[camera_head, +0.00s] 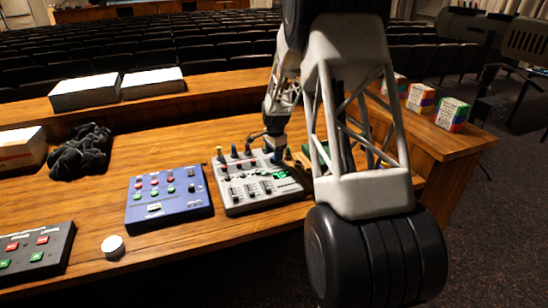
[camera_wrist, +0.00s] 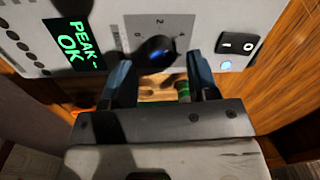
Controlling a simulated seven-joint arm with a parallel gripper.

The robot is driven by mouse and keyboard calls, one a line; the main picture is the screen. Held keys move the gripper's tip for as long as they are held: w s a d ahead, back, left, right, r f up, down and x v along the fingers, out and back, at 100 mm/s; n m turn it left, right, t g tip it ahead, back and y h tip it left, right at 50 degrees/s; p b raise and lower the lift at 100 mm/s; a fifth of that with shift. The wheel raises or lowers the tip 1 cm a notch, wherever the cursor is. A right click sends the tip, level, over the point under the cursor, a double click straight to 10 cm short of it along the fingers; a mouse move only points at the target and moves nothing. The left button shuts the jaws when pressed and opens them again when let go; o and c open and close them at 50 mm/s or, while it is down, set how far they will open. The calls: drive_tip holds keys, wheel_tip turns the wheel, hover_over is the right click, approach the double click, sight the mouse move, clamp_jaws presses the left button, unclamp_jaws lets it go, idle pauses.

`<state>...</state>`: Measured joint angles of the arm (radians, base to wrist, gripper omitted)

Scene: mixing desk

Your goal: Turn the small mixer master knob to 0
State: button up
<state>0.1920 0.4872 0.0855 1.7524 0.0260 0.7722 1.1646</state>
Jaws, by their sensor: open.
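The small mixer (camera_head: 245,196) is a light grey box with knobs, faders and a green display, lying on the wooden desk. In the wrist view its panel (camera_wrist: 100,12) fills the top, with a lit display (camera_wrist: 75,42) reading "PEAK-OK". A dark knob (camera_wrist: 155,49) with a bluish mark sits on a grey scale with numbers 2 and 4 visible; the fingers hide part of its lower surroundings. My gripper (camera_wrist: 160,72) is open, its two blue-grey fingers on either side of the knob's lower edge. In the head view my gripper (camera_head: 276,151) is above the mixer's back part, mostly hidden.
A rocker switch (camera_wrist: 238,44) and a blue-lit button (camera_wrist: 226,65) lie right of the fingers. Coloured plugs (camera_head: 234,151) stand along the mixer's back. A blue box (camera_head: 168,200) sits to its left, with a white puck (camera_head: 113,246) and black button box (camera_head: 35,253) farther left.

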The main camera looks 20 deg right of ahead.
drive_tip(key=shift+f, duration=1)
drive_tip(key=c, duration=0.9)
